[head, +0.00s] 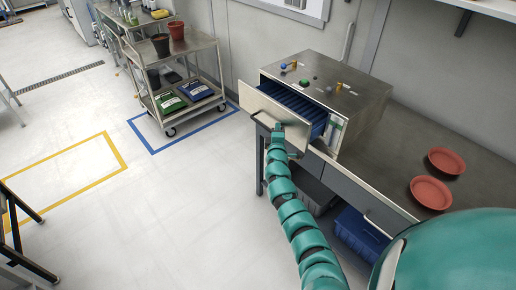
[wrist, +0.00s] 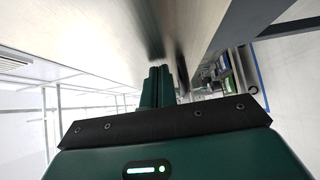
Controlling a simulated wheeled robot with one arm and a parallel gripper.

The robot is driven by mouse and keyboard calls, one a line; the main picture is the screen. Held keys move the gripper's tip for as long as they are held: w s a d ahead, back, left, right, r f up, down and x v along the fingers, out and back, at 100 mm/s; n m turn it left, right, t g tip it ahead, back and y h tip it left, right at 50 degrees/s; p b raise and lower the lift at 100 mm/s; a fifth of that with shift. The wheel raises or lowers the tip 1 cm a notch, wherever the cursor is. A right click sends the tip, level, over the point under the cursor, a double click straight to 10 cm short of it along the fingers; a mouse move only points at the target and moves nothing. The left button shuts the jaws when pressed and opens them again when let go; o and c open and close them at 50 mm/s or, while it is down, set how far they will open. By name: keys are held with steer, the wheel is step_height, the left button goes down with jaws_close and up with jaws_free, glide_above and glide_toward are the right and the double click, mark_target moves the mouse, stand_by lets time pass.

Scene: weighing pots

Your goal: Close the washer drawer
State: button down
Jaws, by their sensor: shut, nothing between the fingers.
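The washer drawer (head: 276,110) is pulled out from the front of a metal cabinet (head: 350,105) on the workbench. Its inside is blue and its front panel is pale. The fingers are shut and empty. In the wrist view, the shut fingers (wrist: 158,82) point at a large pale surface close ahead, probably the drawer front. I cannot tell whether the fingertips touch it.
Two red saucers (head: 446,160) lie on the bench top (head: 400,150) to the right. Small knobs sit on the cabinet. A blue crate (head: 358,235) is under the bench. A cart (head: 190,95) with pots and bags stands at the back left.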

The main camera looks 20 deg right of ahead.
steer(key=w+d+b, duration=0.1)
steer(key=d, duration=0.2)
steer(key=w+d+b, duration=0.1)
steer(key=d+b, duration=0.1)
steer(key=d, duration=0.1)
steer(key=w+d+b, duration=0.1)
steer(key=d, duration=0.1)
steer(key=shift+w+d+f, duration=0.1)
steer(key=shift+d+f, duration=0.05)
steer(key=shift+d, duration=0.25)
steer(key=shift+w+d+b, duration=0.2)
steer(key=shift+d+b, duration=0.2)
steer(key=shift+d, duration=0.05)
steer(key=shift+d+r, duration=0.15)
steer(key=shift+r, duration=0.15)
